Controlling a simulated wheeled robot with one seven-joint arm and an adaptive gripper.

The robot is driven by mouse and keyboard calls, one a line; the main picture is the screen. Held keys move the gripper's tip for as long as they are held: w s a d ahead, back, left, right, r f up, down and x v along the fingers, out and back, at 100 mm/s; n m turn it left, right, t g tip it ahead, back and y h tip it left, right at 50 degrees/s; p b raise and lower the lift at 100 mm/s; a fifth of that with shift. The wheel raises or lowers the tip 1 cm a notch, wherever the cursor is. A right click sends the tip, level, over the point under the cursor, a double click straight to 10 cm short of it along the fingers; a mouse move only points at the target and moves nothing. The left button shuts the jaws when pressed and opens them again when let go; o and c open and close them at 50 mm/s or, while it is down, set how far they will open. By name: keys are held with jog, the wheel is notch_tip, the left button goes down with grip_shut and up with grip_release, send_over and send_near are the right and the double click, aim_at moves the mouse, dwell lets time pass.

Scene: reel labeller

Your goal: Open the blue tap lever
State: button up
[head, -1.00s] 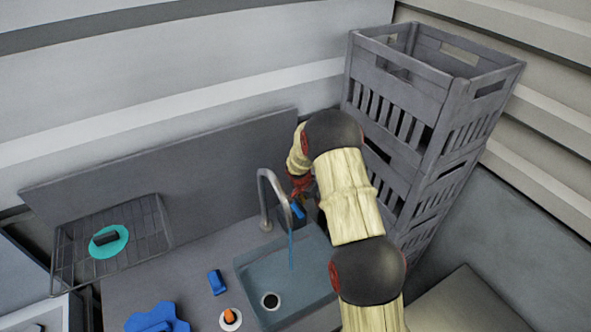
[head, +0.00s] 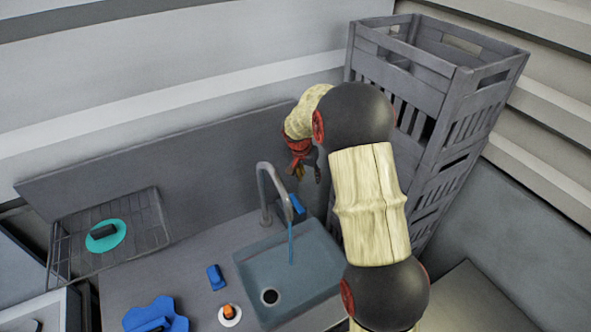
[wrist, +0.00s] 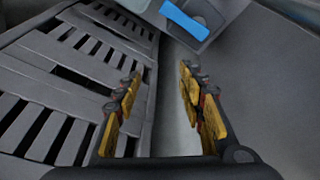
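A thin blue stream runs from the spout down into the sink (head: 325,262). In the wrist view the blue lever (wrist: 185,20) lies at the top, beyond my fingertips, on a grey block. My gripper (head: 308,172) hangs above and behind the lever, apart from it. In the wrist view my gripper (wrist: 158,85) has its two yellow-padded fingers spread with nothing between them.
Tall stacked grey crates (head: 400,75) stand right of the sink, close to my arm; their slatted side (wrist: 75,60) fills the left of the wrist view. A wire rack (head: 75,245) with a teal disc (head: 118,236) is at left. A blue block (head: 216,277) lies on the counter.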

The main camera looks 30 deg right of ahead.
jog(key=s+a+r+n+y, duration=0.1)
jog(key=s+a+r+n, duration=0.2)
jog(key=a+r+n, duration=0.1)
jog(key=s+a+r+n+y+p, duration=0.1)
jog(key=s+a+r+n, duration=0.3)
jog(key=r, duration=0.5)
jog(key=shift+s+a+n+t+p, duration=0.25)
jog(key=shift+a+n, duration=0.4)
jog(key=shift+n, duration=0.35)
jog(key=shift+c, duration=0.5)
